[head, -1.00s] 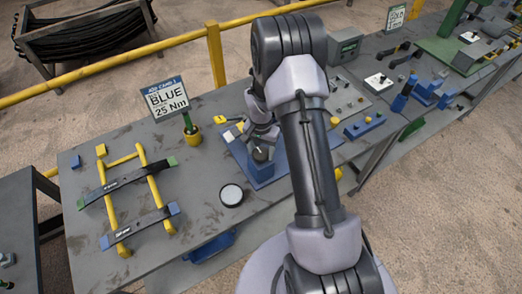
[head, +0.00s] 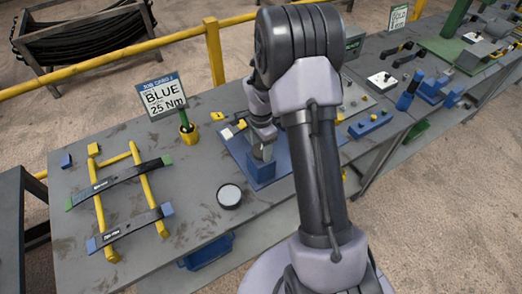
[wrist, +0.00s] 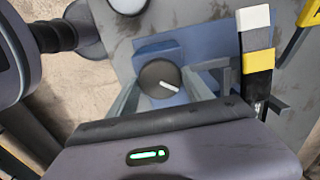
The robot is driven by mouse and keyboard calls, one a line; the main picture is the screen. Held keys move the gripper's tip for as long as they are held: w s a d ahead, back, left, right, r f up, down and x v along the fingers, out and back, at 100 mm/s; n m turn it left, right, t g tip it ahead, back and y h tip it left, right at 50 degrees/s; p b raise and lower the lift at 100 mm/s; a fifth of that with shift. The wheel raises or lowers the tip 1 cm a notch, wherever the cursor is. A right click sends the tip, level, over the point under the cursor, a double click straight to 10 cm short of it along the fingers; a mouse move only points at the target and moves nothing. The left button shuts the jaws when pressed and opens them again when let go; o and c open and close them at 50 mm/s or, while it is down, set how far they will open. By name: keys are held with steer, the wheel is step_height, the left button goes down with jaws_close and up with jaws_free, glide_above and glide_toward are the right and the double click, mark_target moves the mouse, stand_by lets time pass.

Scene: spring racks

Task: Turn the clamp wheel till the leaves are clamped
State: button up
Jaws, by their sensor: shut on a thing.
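The clamp wheel (wrist: 158,74) is a dark round knob with a white mark, on a blue clamp block (wrist: 172,52) in the wrist view. My gripper (wrist: 160,88) is shut on the wheel, with a grey finger on either side. In the head view my gripper (head: 262,150) is down over the blue base plate (head: 240,150) and hides most of the wheel. A dark leaf stack (wrist: 262,82) with yellow and white ends is beside the wheel. I cannot tell how tightly the leaves are pressed.
Two dark leaves (head: 118,183) (head: 130,228) lie across a yellow rack at left. A round dark-rimmed pot (head: 229,196) stands in front of the base plate. A job card (head: 162,98) reads BLUE 25 Nm. More blue fixtures (head: 370,124) stand at right.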

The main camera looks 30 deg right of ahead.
mark_target(261, 150)
steer(key=shift+m+b, duration=0.3)
steer(key=shift+m, duration=0.3)
steer(key=o, duration=1.4)
steer(key=shift+c, duration=0.2)
step_height(261, 150, up, 18)
steer(key=p, duration=0.3)
steer(key=shift+f, duration=0.25)
